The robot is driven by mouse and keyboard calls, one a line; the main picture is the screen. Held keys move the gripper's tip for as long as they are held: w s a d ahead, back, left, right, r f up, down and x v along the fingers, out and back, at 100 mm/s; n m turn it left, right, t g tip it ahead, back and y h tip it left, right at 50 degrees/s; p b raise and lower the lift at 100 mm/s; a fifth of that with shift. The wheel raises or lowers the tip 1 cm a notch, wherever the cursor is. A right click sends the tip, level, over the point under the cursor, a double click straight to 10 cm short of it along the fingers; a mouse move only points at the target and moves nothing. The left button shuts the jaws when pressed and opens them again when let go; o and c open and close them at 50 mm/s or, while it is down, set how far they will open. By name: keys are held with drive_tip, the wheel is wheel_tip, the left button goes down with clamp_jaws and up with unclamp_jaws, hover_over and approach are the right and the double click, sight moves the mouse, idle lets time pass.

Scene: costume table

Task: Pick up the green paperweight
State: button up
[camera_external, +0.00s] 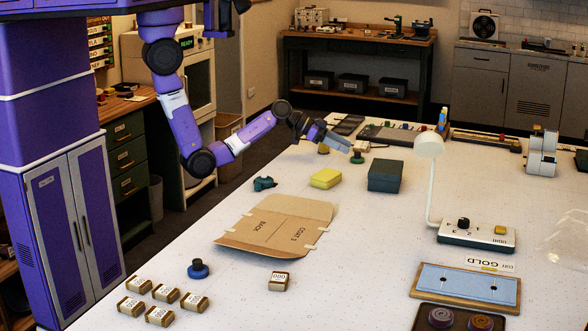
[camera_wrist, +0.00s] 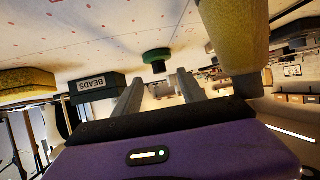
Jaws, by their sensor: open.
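The green paperweight (camera_external: 357,158), a round base with a darker knob, stands on the table just beyond and below my gripper (camera_external: 341,144) in the external view. In the wrist view the green paperweight (camera_wrist: 156,57) shows ahead of my gripper (camera_wrist: 157,84), roughly in line with the gap between the two grey fingers. The fingers are apart with nothing between them. The paperweight looks clear of both fingers.
A dark green box (camera_external: 386,175) marked BEADS and a yellow block (camera_external: 326,178) stand nearby. A pale yellow rounded thing (camera_wrist: 232,45) looms close at the right in the wrist view. A white lamp (camera_external: 430,148) stands farther right. A blue knobbed weight (camera_external: 198,269) is far off.

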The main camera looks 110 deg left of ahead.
sight(353, 157)
drive_tip(key=shift+x, duration=2.25)
clamp_jaws()
